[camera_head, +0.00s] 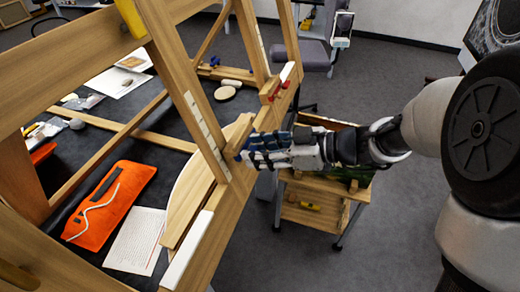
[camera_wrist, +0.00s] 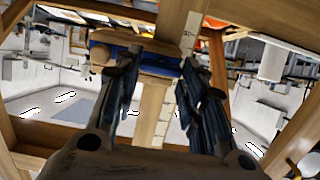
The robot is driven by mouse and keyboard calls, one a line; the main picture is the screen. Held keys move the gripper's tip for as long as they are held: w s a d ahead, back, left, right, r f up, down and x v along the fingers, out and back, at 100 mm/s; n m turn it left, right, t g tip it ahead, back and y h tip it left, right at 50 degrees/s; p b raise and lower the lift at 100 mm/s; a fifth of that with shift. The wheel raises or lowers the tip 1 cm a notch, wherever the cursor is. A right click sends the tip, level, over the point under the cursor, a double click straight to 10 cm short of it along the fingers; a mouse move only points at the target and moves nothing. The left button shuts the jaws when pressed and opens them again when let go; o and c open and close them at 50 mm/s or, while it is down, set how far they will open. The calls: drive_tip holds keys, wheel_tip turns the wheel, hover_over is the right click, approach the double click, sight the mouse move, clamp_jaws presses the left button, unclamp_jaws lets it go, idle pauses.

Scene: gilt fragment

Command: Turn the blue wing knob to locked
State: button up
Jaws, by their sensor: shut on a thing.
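The blue wing knob (camera_wrist: 155,70) shows in the wrist view between my fingertips, on the wooden frame. My gripper (camera_wrist: 161,60) is shut on it, one dark finger at each side. In the head view my gripper (camera_head: 250,151) reaches in from the right against the wooden frame post (camera_head: 225,210). There the knob is mostly hidden by the fingers. Any lock marking by the knob is too small to read.
Red clamps (camera_head: 278,92) sit farther up the same frame rail. An orange pouch (camera_head: 108,205) and a printed sheet (camera_head: 137,240) lie on the dark table at left. A wooden cart (camera_head: 310,213) stands below my arm. Floor at lower right is clear.

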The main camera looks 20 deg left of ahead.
drive_tip(key=shift+d+f+m+y+p, duration=0.1)
drive_tip(key=shift+f+m+y+p, duration=0.25)
drive_tip(key=shift+m+p, duration=3.5)
drive_tip(key=shift+d+f+m+y+b, duration=0.1)
drive_tip(key=shift+m+y+b, duration=0.3)
drive_tip(key=shift+m, duration=7.6)
drive_tip(key=shift+f+m+y+p, duration=0.4)
drive_tip(key=shift+m+p, duration=1.45)
drive_tip(key=shift+m, duration=4.1)
drive_tip(key=shift+r+m, duration=0.1)
drive_tip(key=shift+m, duration=0.2)
drive_tip(key=o, duration=1.1)
drive_tip(key=shift+c, duration=0.2)
